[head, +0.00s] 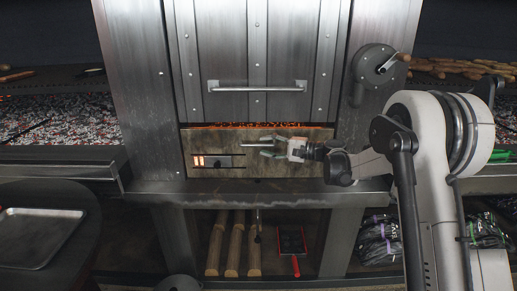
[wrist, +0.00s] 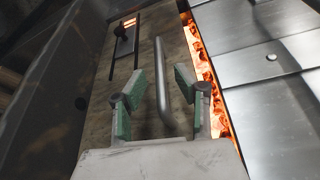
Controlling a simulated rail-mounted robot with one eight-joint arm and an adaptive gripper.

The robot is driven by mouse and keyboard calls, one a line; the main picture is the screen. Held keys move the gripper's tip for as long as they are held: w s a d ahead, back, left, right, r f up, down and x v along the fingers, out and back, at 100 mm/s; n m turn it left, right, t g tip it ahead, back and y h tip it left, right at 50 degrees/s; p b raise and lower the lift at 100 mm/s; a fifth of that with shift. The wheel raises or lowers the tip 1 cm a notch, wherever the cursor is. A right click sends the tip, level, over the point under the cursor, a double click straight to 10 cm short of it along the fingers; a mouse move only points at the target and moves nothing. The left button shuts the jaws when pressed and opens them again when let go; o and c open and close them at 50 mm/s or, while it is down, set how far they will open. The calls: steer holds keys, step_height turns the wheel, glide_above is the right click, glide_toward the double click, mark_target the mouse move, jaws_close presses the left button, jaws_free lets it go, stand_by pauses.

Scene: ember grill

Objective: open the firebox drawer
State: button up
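The firebox drawer (head: 300,170) is a stained beige front panel below the tall steel door. Its bar handle (wrist: 174,95) stands out from the panel and runs between my fingers in the wrist view. My gripper (head: 268,147) is at the drawer front in the head view, coming in from the right. In the wrist view my gripper (wrist: 160,78) is open, with a green-padded finger on each side of the bar. I see gaps beside the bar, so the fingers do not appear closed on it.
Glowing embers (head: 255,124) show along the drawer's top edge. A slotted vent with a small knob (head: 222,162) sits at the panel's left. The steel door (head: 250,60) has its own handle above. A crank wheel (head: 375,68) is at upper right. A steel ledge (head: 260,190) runs below.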

mark_target(257, 135)
steer(key=shift+x, duration=1.7)
jaws_close()
